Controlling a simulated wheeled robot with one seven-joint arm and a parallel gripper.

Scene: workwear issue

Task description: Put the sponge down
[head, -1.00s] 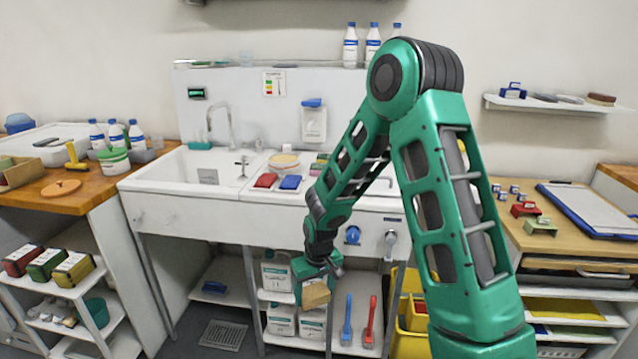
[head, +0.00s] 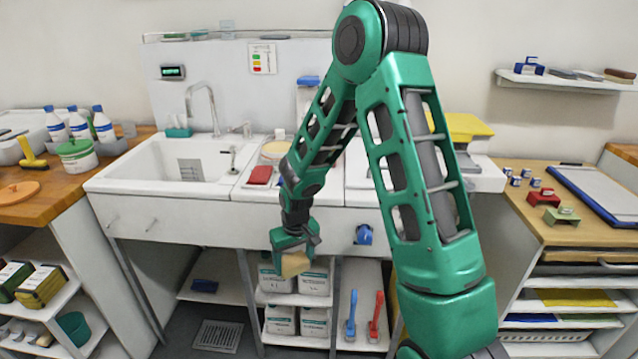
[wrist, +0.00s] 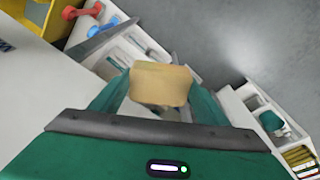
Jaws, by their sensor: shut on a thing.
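The sponge (head: 295,264) is a tan block held at the tip of my gripper (head: 294,250). In the head view it hangs in front of the sink unit, below the counter's front edge and before the open shelf under it. In the wrist view the sponge (wrist: 160,83) sits between the two green fingers (wrist: 160,102), which are shut on its sides. Nothing is seen under the sponge close by; it is clear of any surface. The finger pads are hidden behind it in the head view.
The sink basin (head: 185,163) is at the left of the white unit. A red sponge-like block (head: 260,175) lies on its draining area. White containers (head: 313,283) stand on the shelf below, beside blue (head: 351,315) and red (head: 376,316) brushes. A floor drain (head: 217,335) lies left.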

